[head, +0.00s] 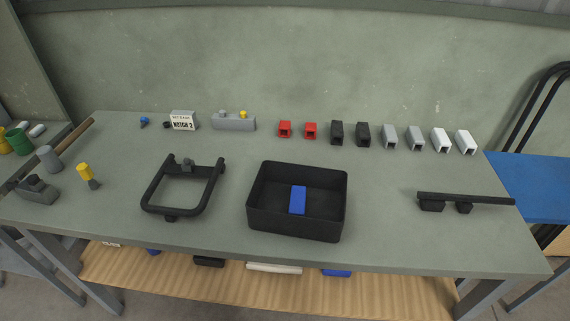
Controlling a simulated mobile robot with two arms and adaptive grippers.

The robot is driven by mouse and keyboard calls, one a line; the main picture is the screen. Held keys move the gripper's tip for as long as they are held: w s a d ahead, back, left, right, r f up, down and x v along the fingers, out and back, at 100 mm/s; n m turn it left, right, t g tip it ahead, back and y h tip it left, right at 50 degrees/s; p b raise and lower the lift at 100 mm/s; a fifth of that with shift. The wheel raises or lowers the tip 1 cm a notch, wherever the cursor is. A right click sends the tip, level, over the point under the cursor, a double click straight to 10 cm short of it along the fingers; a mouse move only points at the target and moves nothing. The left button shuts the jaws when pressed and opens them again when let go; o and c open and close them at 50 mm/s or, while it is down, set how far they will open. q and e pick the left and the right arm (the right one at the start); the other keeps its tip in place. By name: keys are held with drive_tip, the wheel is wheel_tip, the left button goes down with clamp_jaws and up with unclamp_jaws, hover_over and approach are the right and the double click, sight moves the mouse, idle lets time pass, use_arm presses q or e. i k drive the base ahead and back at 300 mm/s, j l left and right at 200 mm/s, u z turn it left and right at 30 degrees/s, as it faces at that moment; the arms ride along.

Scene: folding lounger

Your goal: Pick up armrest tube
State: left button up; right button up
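A straight black tube (468,198) lies across two small dark blocks at the right end of the grey-green table, and it looks like the armrest tube. A black U-shaped tube frame (211,190) lies left of centre, with small dark fittings at its back and front. I cannot tell for certain which of the two the task names. Neither of my grippers shows in the head view, and nothing is seen touching either tube.
A black tray (255,216) with a blue block (298,199) stands between the tubes. Red (285,129), black, grey and white caps line the table's (400,240) back. A grey holder (233,123), a label block (183,121) and a hammer (50,158) are leftward. Clear surface surrounds the straight tube.

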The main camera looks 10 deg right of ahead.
sight(429, 201)
drive_tip(key=z, duration=1.55)
drive_tip(key=i+l+z, duration=0.1)
drive_tip(key=i+l, duration=0.5)
drive_tip(key=l, duration=0.15)
